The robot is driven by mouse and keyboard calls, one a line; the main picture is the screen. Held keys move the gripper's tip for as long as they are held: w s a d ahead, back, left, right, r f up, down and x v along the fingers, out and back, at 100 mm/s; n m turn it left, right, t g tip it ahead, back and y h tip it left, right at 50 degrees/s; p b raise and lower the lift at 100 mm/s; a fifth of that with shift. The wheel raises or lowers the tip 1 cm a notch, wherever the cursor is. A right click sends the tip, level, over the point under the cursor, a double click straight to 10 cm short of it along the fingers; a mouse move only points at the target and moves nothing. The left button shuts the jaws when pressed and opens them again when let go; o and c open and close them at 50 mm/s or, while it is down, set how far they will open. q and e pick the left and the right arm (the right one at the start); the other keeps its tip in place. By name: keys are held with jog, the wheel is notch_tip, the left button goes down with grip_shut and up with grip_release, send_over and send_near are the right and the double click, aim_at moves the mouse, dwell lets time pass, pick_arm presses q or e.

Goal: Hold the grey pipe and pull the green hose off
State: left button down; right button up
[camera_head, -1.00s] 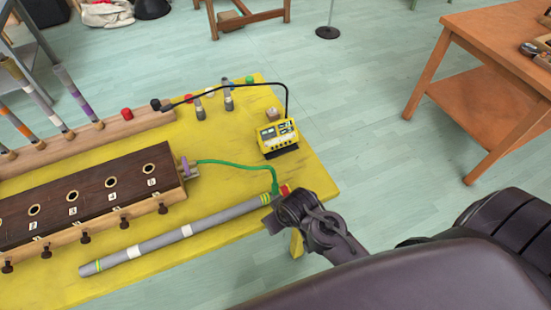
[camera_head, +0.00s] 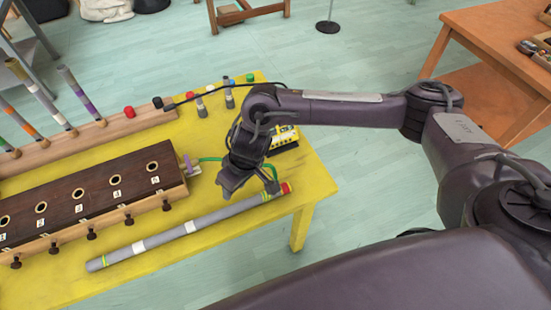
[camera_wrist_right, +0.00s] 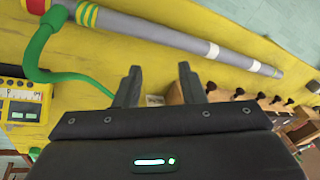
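The grey pipe (camera_head: 215,217) lies slanting along the front of the yellow table, with a red end cap at right and yellow-green bands beside it. It also shows across the top of the wrist view (camera_wrist_right: 160,30). The green hose (camera_head: 210,159) runs from beside the purple piece on the dark block to a side stub near the pipe's red end. In the wrist view the hose (camera_wrist_right: 40,65) appears seated on that stub. My right gripper (camera_wrist_right: 161,72) is open and empty, its fingers apart from the pipe. In the head view it (camera_head: 228,190) hangs above the pipe, partly covering the hose.
The dark wooden block (camera_head: 85,200) with numbered holes and side knobs stands left. A yellow device (camera_head: 285,138) with a black cable sits behind my arm. A wooden rack (camera_head: 130,122) holds several upright tubes. An orange table (camera_head: 500,40) stands at far right.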

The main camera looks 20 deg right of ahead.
pick_arm(q)
jog(key=c, duration=1.8)
grip_release()
jog(key=shift+r, duration=0.25)
pick_arm(e)
jog(key=d+m+h, duration=0.1)
jog(key=d, duration=0.2)
jog(key=d+r+m+h, duration=0.1)
jog(key=d, duration=0.3)
jog(key=d+r+m+g+h, duration=0.1)
jog(key=d, duration=0.3)
jog(key=shift+w+d+r+m, duration=0.25)
jog(key=shift+w+m, duration=0.15)
pick_arm(q)
jog(key=shift+o, duration=1)
pick_arm(e)
jog(key=shift+d, duration=0.1)
pick_arm(q)
jog(key=o, duration=0.5)
jog(key=shift+a, duration=0.15)
jog(key=shift+o, duration=0.4)
jog(key=w+r+n, duration=0.4)
jog(key=w+n, duration=0.1)
jog(key=w, duration=0.5)
jog(key=shift+r+g, duration=0.3)
notch_tip(320, 180, up, 34)
jog(key=n, duration=1.5)
send_over(152, 240)
jog(key=shift+f, duration=3.9)
